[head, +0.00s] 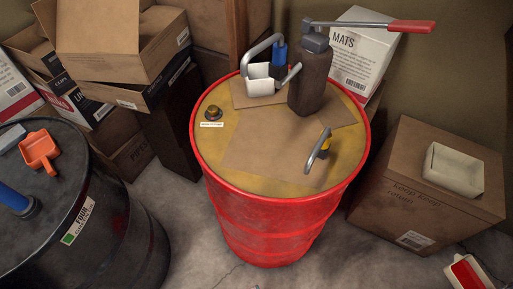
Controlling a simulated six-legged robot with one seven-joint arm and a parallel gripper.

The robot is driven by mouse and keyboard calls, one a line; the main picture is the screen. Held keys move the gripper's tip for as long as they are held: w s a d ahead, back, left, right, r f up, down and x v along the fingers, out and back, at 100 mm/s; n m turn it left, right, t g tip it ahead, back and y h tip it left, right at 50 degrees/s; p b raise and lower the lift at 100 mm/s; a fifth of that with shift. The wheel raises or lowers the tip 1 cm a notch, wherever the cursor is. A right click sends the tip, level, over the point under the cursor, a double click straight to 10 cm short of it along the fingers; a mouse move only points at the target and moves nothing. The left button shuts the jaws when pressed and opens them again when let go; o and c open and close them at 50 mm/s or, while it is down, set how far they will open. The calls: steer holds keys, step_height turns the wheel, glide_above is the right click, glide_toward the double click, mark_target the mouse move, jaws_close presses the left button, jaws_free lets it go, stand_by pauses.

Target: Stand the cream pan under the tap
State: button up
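A cream rectangular pan (457,170) sits on top of a cardboard box at the right. A second whitish pan (262,80) stands at the back of the red drum's top. Behind and over it arches a grey pipe with a blue end (280,50), perhaps a tap. My gripper is not in view.
The red drum (268,215) carries cardboard sheets, a brass cap (213,112) and a dark pump (312,85) with a red-handled lever. A black drum (110,235) at left holds an orange scoop (40,152). Boxes crowd the back. A red-and-cream object (468,272) is lower right.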

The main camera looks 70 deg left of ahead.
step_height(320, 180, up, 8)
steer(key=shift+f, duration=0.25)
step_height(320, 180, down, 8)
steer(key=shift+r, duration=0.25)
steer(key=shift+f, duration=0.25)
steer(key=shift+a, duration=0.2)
